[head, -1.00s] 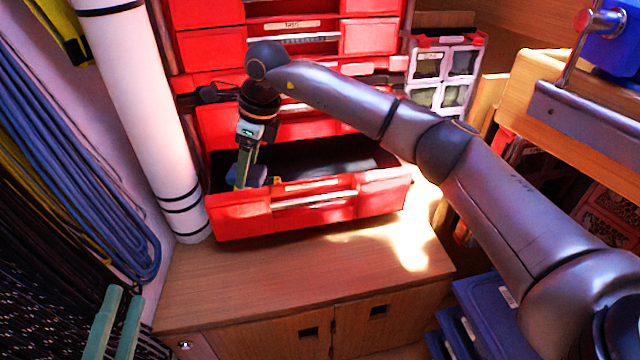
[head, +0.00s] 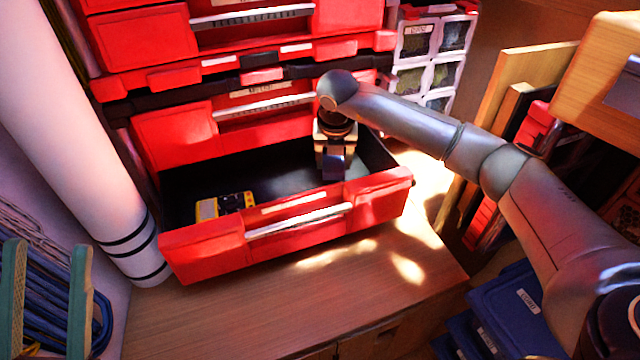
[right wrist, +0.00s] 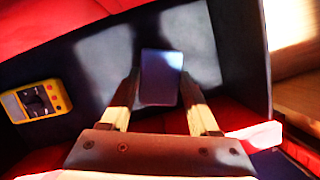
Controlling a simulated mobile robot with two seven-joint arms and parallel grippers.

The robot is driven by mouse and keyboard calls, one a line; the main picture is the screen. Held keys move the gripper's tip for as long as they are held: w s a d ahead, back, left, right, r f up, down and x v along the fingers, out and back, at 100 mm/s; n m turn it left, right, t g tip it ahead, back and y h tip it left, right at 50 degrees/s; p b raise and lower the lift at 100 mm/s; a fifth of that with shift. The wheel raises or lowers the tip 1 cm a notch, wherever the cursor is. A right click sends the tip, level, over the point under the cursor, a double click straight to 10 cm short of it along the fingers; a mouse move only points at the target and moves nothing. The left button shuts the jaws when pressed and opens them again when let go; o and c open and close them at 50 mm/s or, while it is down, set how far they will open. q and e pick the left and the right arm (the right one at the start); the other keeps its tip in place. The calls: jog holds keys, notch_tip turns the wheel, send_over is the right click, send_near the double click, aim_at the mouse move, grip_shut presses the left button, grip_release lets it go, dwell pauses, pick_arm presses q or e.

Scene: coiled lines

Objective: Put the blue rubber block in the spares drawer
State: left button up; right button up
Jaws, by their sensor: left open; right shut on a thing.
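The blue rubber block (head: 336,166) is dark blue and hangs upright from my right gripper (head: 335,158), which is shut on it over the right part of the open red drawer (head: 205,248). In the right wrist view the block (right wrist: 161,77) shows between the two fingertips (right wrist: 158,92), over the drawer's dark inside. Whether it touches the drawer floor I cannot tell. The label on the drawer front is too blurred to read.
A yellow meter (head: 225,205) lies in the left part of the drawer, apart from the block; the drawer floor between them looks clear. Red closed drawers rise behind. A white roll (head: 75,150) stands at the left. Blue bins (head: 510,305) sit lower right.

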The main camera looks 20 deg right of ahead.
aim_at(333, 169)
notch_tip(333, 169, down, 7)
jog(key=shift+r+b, duration=0.2)
jog(key=shift+b, duration=0.65)
jog(key=shift+f, duration=0.2)
jog(key=o, duration=1.4)
jog(key=shift+c, duration=0.2)
jog(key=p+v, duration=0.3)
jog(key=v, duration=0.8)
jog(key=shift+r, duration=0.35)
jog(key=shift+s+r, duration=0.2)
jog(key=shift+r, duration=0.15)
